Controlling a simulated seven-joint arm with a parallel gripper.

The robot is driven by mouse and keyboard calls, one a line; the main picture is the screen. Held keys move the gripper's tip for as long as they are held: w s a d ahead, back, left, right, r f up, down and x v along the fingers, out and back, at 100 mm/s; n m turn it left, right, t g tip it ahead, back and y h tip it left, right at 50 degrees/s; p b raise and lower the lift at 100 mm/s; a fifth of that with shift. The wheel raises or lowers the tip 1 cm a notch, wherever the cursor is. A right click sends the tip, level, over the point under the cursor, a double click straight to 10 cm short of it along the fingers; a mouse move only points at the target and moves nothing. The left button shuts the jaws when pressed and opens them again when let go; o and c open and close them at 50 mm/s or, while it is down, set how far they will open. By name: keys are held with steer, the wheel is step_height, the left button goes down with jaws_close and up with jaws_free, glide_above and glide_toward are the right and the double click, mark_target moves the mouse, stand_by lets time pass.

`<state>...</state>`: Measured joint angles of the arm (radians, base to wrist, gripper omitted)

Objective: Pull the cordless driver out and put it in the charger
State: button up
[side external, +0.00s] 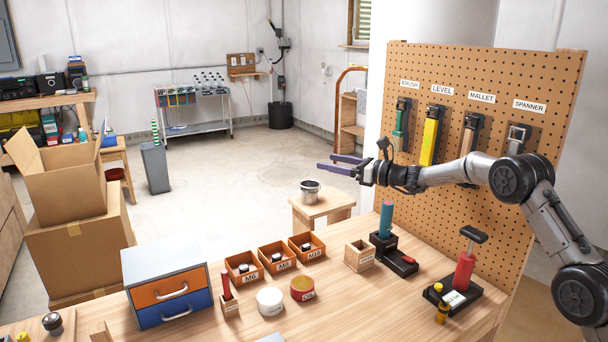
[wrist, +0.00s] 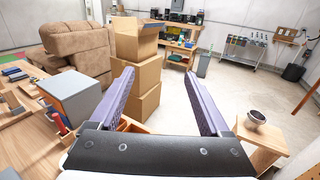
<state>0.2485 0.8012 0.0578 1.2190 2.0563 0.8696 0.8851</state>
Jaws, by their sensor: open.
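My gripper (side external: 328,163) is open and empty, held high left of the pegboard, above and away from the bench. Its two purple fingers are spread in the wrist view (wrist: 157,78). On the bench, a teal upright handle (side external: 386,219) stands in a black stepped base (side external: 403,263). To its right, a red upright body with a black crossbar top (side external: 464,268) stands on a black base (side external: 460,299) with a pale label. I cannot tell for certain which of these is the cordless driver or which base is the charger. Neither shows clearly in the wrist view.
The pegboard (side external: 480,215) with hanging tools rises behind the bench. A wooden box (side external: 359,257), labelled orange bins (side external: 275,258), round tins (side external: 302,289) and a drawer cabinet (side external: 168,285) stand on the bench. A stool (side external: 322,208) with a metal pot (side external: 310,190) is beyond it.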

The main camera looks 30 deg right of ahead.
steer(key=s+a+n+g+y, duration=0.1)
steer(key=s+a+y, duration=0.1)
steer(key=a, duration=0.9)
steer(key=shift+s+n, duration=0.4)
steer(key=shift+s, duration=0.05)
steer(key=shift+r, duration=0.1)
